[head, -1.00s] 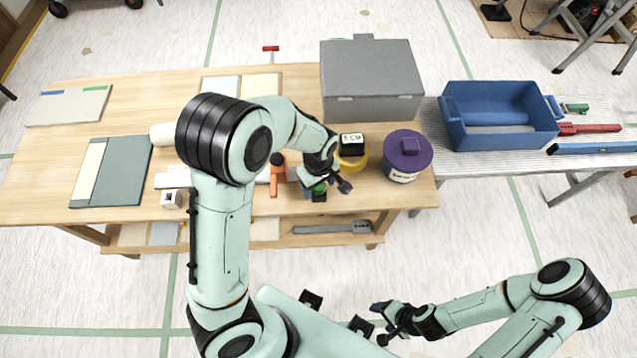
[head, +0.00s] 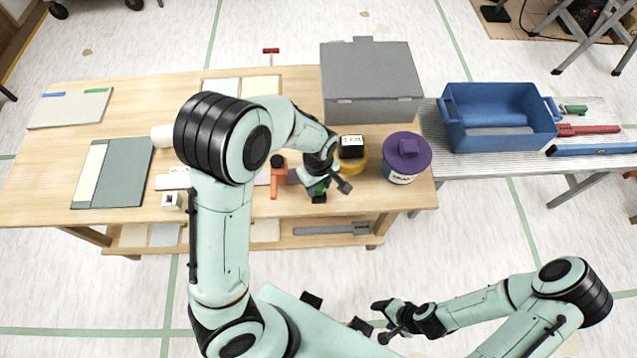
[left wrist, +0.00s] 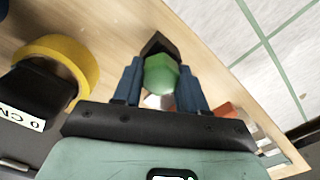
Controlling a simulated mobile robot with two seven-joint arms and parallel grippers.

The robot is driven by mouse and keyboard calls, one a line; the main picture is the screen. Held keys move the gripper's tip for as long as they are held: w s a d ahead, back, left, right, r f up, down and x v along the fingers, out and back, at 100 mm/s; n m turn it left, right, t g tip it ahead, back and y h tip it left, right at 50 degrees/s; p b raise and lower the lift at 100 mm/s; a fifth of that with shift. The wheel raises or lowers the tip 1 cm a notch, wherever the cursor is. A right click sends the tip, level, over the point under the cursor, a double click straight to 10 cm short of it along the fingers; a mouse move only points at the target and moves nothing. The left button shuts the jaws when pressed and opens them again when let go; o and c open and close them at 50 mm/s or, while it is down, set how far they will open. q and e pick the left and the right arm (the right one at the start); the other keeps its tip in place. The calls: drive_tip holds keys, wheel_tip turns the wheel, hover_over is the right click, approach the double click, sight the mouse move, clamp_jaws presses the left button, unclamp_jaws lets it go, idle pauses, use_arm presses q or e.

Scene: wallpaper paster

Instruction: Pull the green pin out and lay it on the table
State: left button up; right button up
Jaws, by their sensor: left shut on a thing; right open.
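The green pin (left wrist: 160,75) shows between the blue fingers of my left gripper (left wrist: 161,85) in the left wrist view. The gripper is shut on it. A dark block (left wrist: 158,43) shows just past the pin; whether the pin is still seated in it I cannot tell. In the head view, my left gripper (head: 322,187) is at the table's front edge, and a little of the green and dark parts shows below it. The wooden table (head: 225,205) has bare room at its front. My right gripper (head: 382,320) is open and empty, away from the table.
An orange tool (head: 276,180) lies left of my left gripper. A yellow tape roll (head: 359,162) and a purple-lidded tub (head: 408,165) stand right of it. A grey box (head: 370,80) is behind. A blue crate (head: 499,115) sits on the side bench.

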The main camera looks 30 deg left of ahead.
use_arm(q)
drive_tip(key=shift+r+p, duration=1.2)
drive_tip(key=shift+r, duration=1)
use_arm(e)
drive_tip(key=shift+w+r, duration=1.55)
drive_tip(key=shift+r, duration=0.2)
use_arm(q)
drive_tip(key=shift+r, duration=0.1)
drive_tip(key=shift+w+r+p, duration=0.1)
drive_tip(key=shift+r+p, duration=0.4)
drive_tip(key=shift+r, duration=0.45)
drive_tip(key=shift+w+r, duration=0.1)
drive_tip(key=shift+r, duration=0.7)
drive_tip(key=shift+s+r, duration=0.15)
drive_tip(key=shift+s, duration=0.05)
use_arm(e)
drive_tip(key=shift+w+r+t, duration=0.4)
drive_tip(key=shift+w+r, duration=0.55)
drive_tip(key=shift+w, duration=0.15)
use_arm(q)
drive_tip(key=shift+w, duration=0.1)
